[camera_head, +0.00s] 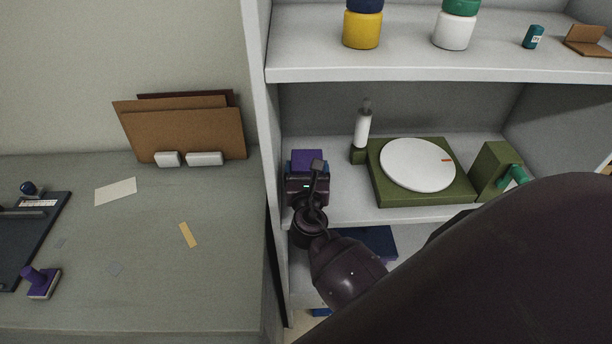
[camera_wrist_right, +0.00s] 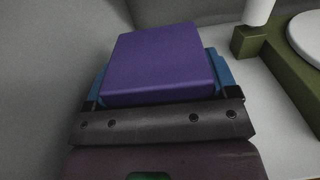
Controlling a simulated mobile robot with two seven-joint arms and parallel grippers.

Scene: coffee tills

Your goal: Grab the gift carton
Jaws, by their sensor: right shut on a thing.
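The gift carton (camera_head: 307,158) is a purple box on the middle shelf at its left end, close to the side panel. It fills the middle of the right wrist view (camera_wrist_right: 160,60), with blue parts showing at both sides of the purple. The carton's lower part is hidden behind the gripper. I cannot tell whether its base touches the shelf. My left gripper is not in view.
Right of the carton stand a white cylinder on a green block (camera_head: 358,155) and a green scale-like base with a white round plate (camera_head: 417,165). The upper shelf edge (camera_head: 430,76) runs above. A grey desk (camera_head: 150,240) lies left, beyond the side panel.

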